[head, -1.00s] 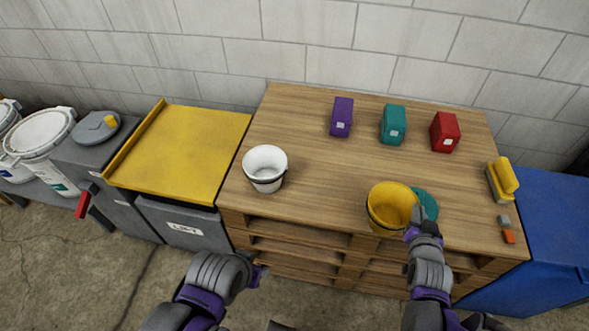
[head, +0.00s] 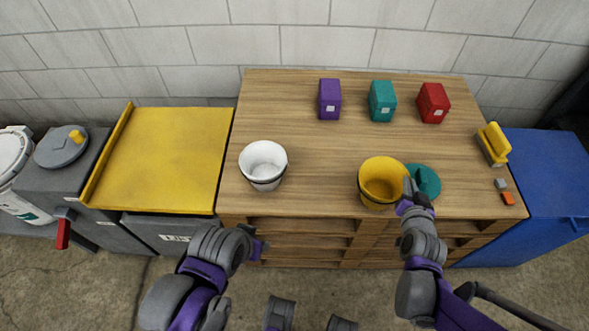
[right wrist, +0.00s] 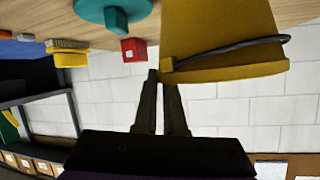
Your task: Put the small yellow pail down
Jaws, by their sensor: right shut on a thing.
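The small yellow pail (head: 370,196) is upright at the front of the wooden bench, just left of a round teal lid-like piece (head: 427,180). My right gripper (head: 409,196) is shut on the pail's rim at its right side. In the right wrist view the fingers (right wrist: 161,78) meet the rim of the yellow pail (right wrist: 222,45), with its dark bail beside them. I cannot tell whether its base touches the bench top. My left gripper (head: 258,248) is low in front of the bench, apart from everything; its jaws are too small to read.
A white pail (head: 264,165) stands at the bench's left. Purple (head: 329,99), teal (head: 382,101) and red (head: 432,103) boxes stand at the back. A yellow brush-like block (head: 493,144) and small blocks lie at the right. The bench's (head: 320,160) middle is clear.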

